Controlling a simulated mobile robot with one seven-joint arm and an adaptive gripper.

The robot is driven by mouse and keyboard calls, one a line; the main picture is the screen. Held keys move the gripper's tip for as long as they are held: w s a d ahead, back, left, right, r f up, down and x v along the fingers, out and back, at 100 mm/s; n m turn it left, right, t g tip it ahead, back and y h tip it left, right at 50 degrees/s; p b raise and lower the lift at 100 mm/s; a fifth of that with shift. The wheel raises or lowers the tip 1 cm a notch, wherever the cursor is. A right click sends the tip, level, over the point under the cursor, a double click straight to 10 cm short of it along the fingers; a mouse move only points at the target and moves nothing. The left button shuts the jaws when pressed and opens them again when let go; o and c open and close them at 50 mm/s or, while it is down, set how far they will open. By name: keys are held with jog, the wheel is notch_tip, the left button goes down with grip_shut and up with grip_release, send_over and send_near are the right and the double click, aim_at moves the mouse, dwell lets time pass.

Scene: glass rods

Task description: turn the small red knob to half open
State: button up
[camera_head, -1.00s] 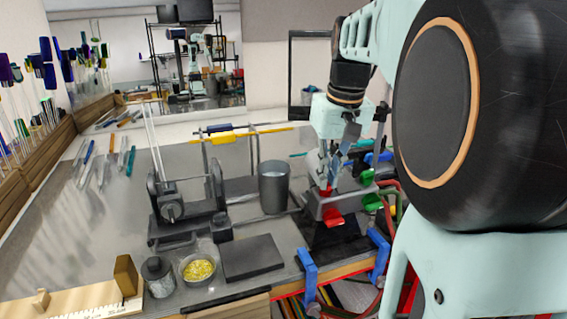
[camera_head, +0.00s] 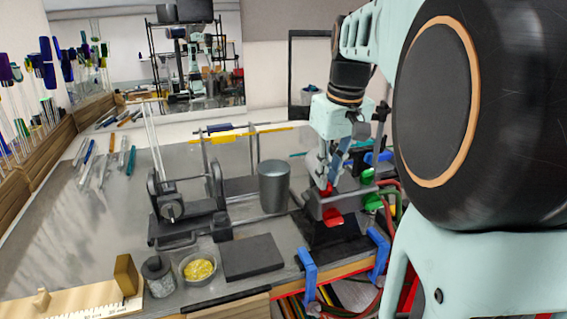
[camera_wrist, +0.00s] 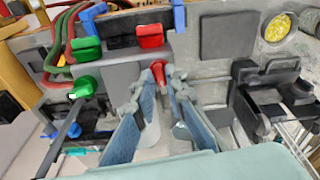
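The small red knob (camera_wrist: 158,72) shows between my fingertips in the wrist view. In the head view the small red knob (camera_head: 327,188) is partly hidden behind my gripper (camera_head: 328,178). My gripper (camera_wrist: 157,84) points down at the knob with one blue-grey finger on each side. A gap shows between the fingertips and the knob, so it looks open around it; contact is not clear.
A large green knob (camera_wrist: 85,48) and a smaller green knob (camera_wrist: 84,87) sit close by, with hoses beside them. Blue clamps (camera_head: 308,268) hold the front edge. A grey metal cup (camera_head: 274,187) and a roller stand (camera_head: 185,208) stand to the left.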

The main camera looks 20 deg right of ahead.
jog(key=shift+o, duration=1.1)
notch_tip(320, 180, up, 12)
jog(key=s, duration=0.2)
jog(key=shift+s+f, duration=0.1)
jog(key=shift+f, duration=0.05)
